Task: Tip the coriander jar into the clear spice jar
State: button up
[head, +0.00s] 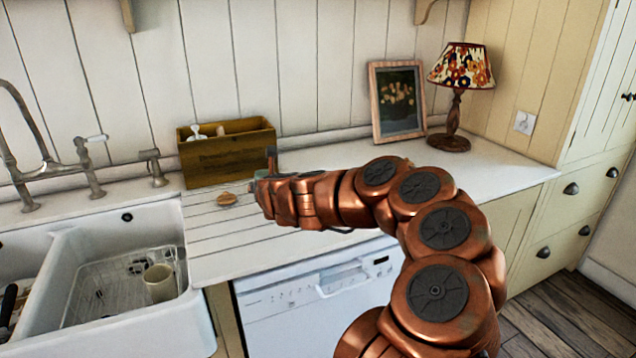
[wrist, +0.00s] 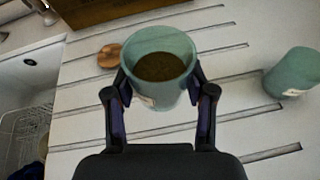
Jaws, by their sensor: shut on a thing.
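My gripper (wrist: 158,90) is shut on a teal-green jar (wrist: 160,45) with brown contents, probably the coriander jar. Its mouth is open towards the wrist camera, and part of a pale label shows on its side; I cannot read it. A second greenish jar (wrist: 293,72) with a pale label stands apart on the worktop to the right, possibly the clear spice jar; its contents cannot be made out. In the head view my gripper (head: 268,172) is over the worktop, and my arm hides the second jar.
A round wooden piece (head: 227,198) lies on the grooved worktop (head: 215,250). A wooden box (head: 225,155) stands behind it. The white sink (head: 95,235) is at the left. A picture frame (head: 397,100) and a lamp (head: 460,85) stand back right.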

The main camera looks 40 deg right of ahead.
jog(key=s+d+m+t+y+p, duration=0.1)
jog(key=s+d+m+y+p, duration=0.1)
jog(key=d+m, duration=0.2)
jog(key=s+d+r+m+y+p, duration=0.1)
jog(key=s+d+m+p, duration=0.1)
jog(key=d, duration=0.7)
jog(key=shift+s+d+r+m+t+y, duration=0.3)
jog(key=shift+m+t+y, duration=0.1)
jog(key=shift+m, duration=0.5)
jog(key=shift+a, duration=0.15)
